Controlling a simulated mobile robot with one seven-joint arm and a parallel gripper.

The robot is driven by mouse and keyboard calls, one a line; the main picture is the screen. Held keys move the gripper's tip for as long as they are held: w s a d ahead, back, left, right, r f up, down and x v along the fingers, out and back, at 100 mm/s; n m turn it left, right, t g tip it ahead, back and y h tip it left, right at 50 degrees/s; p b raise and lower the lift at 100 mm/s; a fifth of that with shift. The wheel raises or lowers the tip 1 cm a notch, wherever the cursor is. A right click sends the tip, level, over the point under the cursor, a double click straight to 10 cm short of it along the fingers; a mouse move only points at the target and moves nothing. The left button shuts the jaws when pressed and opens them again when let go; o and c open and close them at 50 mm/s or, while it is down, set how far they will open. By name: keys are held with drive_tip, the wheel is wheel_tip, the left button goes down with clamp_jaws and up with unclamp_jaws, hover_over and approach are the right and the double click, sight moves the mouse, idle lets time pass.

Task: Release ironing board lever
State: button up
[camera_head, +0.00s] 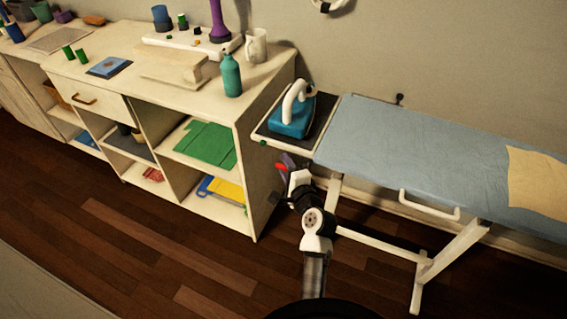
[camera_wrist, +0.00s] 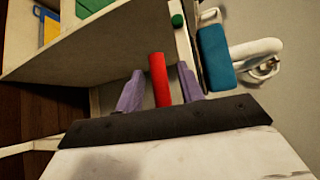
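The ironing board (camera_head: 420,150) stands along the wall with a blue cover and white legs. A red bar that looks like its lever (camera_wrist: 160,80) shows in the wrist view; a small red part (camera_head: 281,168) also shows below the board's left end in the head view. My gripper (camera_wrist: 159,70) is open, with one purple finger on each side of the red bar. A gap shows on both sides, so the fingers do not appear to touch it. In the head view my gripper (camera_head: 284,164) is small and partly hidden by my wrist.
A blue and white iron (camera_head: 293,117) rests on the tray (camera_head: 268,131) at the board's left end. A wooden shelf unit (camera_head: 262,150) stands close on the left. A white handle (camera_head: 429,205) hangs from the board's front edge. A yellow cloth (camera_head: 537,180) lies on the board.

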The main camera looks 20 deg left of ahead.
clamp_jaws()
idle(0.3)
